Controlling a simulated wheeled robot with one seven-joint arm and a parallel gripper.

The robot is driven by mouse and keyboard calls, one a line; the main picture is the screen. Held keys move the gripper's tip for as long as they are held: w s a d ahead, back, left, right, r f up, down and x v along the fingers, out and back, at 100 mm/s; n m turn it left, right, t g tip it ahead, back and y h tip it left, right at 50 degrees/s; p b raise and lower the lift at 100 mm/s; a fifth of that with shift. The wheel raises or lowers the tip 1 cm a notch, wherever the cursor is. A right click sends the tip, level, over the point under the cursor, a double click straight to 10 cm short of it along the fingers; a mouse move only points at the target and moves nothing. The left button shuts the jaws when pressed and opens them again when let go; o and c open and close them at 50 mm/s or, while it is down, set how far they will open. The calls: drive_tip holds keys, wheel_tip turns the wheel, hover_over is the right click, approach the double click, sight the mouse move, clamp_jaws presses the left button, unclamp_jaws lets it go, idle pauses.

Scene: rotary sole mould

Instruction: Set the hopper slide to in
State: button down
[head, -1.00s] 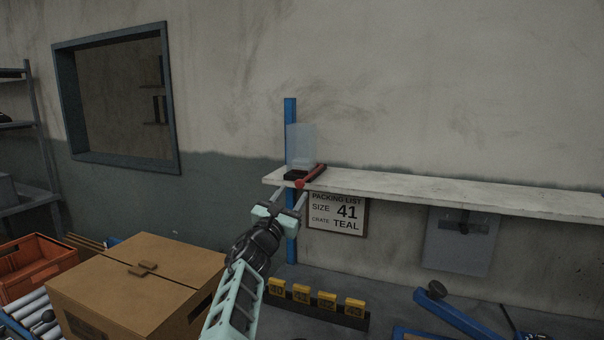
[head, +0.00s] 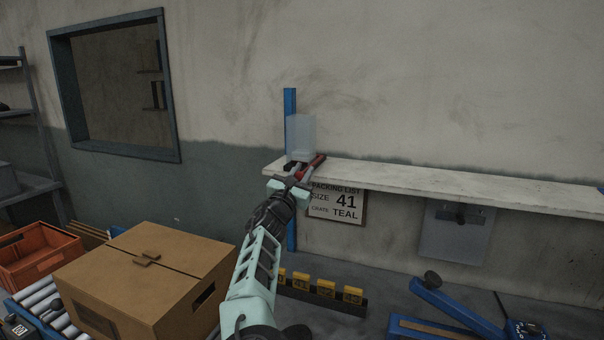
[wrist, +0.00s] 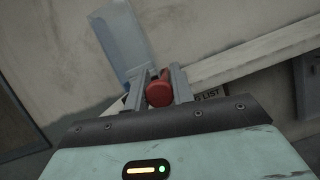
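The hopper (head: 301,131) is a clear, upright box against a blue post, at the left end of a pale shelf. It also shows in the wrist view (wrist: 117,38). Its slide has a red handle (head: 314,164) that points out past the shelf's front edge; the handle's round end (wrist: 159,90) faces me in the wrist view. My gripper (head: 300,171) is at the handle, with one finger on each side. In the wrist view the fingers (wrist: 159,78) lie against the handle with no clear gap. The slide plate inside the hopper is mostly hidden.
The shelf (head: 450,182) runs right along the wall. A packing list sign (head: 345,204) hangs below it. A cardboard box (head: 150,275) and an orange crate (head: 38,258) stand at the lower left. Yellow numbered blocks (head: 326,289) and a blue lever device (head: 450,305) are lower right.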

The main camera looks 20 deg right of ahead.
sight(307, 168)
drive_tip(key=shift+w+d+f+b, duration=0.15)
drive_tip(key=shift+w+d+b, duration=0.05)
drive_tip(key=shift+b, duration=0.1)
drive_tip(key=w+d+b, duration=0.2)
drive_tip(key=shift+w, duration=0.5)
drive_tip(key=shift+r, duration=0.2)
drive_tip(key=c, duration=1.2)
unclamp_jaws()
drive_tip(key=shift+w+d, duration=0.1)
drive_tip(key=shift+d, duration=0.05)
drive_tip(key=shift+f, duration=0.1)
